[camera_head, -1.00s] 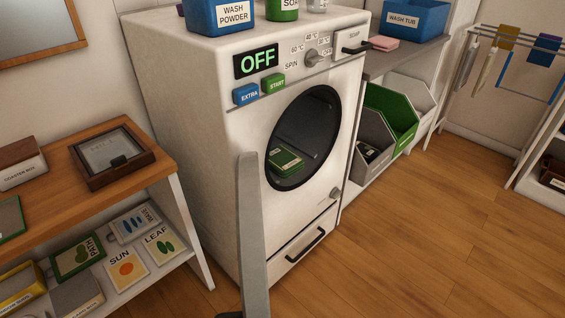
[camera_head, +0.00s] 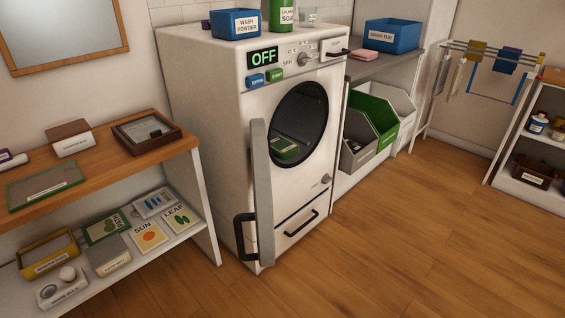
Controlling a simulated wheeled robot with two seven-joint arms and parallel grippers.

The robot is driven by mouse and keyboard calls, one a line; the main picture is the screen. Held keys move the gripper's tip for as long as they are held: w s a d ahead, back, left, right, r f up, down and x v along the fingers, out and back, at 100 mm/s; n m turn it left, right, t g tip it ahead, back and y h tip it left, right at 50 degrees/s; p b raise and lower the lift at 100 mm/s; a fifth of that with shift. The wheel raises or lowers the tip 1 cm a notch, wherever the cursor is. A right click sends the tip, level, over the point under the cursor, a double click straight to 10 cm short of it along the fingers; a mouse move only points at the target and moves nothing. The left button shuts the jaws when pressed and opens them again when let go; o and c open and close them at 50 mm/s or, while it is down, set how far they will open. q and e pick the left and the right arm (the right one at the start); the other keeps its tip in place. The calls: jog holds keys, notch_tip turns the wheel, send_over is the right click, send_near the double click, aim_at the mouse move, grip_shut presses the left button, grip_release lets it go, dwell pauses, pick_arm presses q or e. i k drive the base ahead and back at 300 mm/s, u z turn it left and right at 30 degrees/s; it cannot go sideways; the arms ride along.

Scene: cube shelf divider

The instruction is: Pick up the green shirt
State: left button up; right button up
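A green folded item with a pale label (camera_head: 285,148), which looks like the green shirt, lies inside the dark drum of the white washing machine (camera_head: 215,110). The round drum opening (camera_head: 308,115) is uncovered. The washer door (camera_head: 262,185) stands swung open and shows as a narrow grey edge in front of the machine, with a black handle (camera_head: 242,236) low on it. The door edge stands just left of the drum opening. The display reads OFF. Neither of my grippers is in view.
A wooden shelf unit (camera_head: 165,155) with boxes and cards stands at left. Green and grey bins (camera_head: 375,112) sit right of the washer. A drying rack (camera_head: 470,50) and a white shelf (camera_head: 525,190) stand at far right. The wooden floor (camera_head: 400,250) in front is clear.

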aim_at(284, 148)
jog(key=z, duration=1.05)
jog(key=i, duration=3.1)
jog(key=u, duration=2.65)
